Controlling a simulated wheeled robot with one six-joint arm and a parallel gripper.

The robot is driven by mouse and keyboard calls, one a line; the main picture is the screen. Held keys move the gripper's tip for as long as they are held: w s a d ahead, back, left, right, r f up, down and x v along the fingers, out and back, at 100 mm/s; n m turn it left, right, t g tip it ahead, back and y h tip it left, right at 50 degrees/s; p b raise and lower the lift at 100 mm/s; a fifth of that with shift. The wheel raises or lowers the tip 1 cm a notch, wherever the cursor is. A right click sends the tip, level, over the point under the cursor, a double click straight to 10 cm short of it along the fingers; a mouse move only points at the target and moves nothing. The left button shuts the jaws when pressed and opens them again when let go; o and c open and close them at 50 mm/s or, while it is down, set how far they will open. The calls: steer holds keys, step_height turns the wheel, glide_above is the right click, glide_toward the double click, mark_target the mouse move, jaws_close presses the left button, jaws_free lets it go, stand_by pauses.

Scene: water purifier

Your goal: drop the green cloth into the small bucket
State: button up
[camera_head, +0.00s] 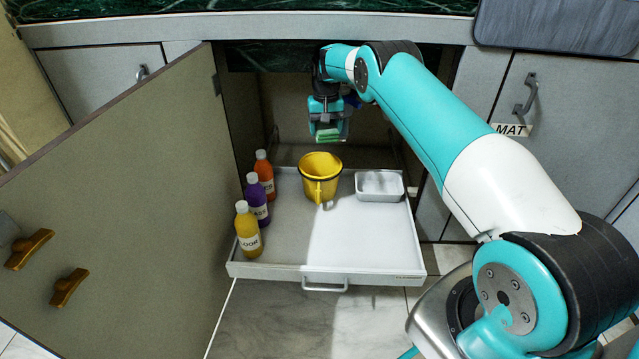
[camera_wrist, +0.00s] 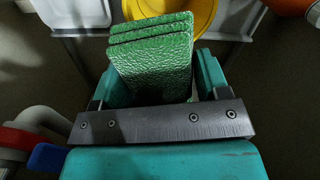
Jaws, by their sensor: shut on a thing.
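The folded green cloth (camera_wrist: 155,65) is held between the two fingers of my gripper (camera_wrist: 152,85), which is shut on it. In the head view my gripper (camera_head: 328,132) hangs at the cabinet opening with the green cloth (camera_head: 328,135) at its lower end. The small yellow bucket (camera_head: 320,180) stands upright on the pulled-out drawer, below the gripper and slightly nearer the camera. Part of the yellow bucket (camera_wrist: 185,14) also shows at the top of the wrist view, beyond the cloth. The bucket's inside bottom is hidden.
Three bottles, orange (camera_head: 264,174), purple (camera_head: 256,200) and yellow (camera_head: 247,232), stand along the left of the drawer (camera_head: 340,245). The cabinet door (camera_head: 130,200) is open at left. The drawer's front middle is clear.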

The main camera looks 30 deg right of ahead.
step_height(320, 180, down, 6)
steer(key=b, duration=0.5)
steer(key=shift+r, duration=0.2)
steer(key=o, duration=0.9)
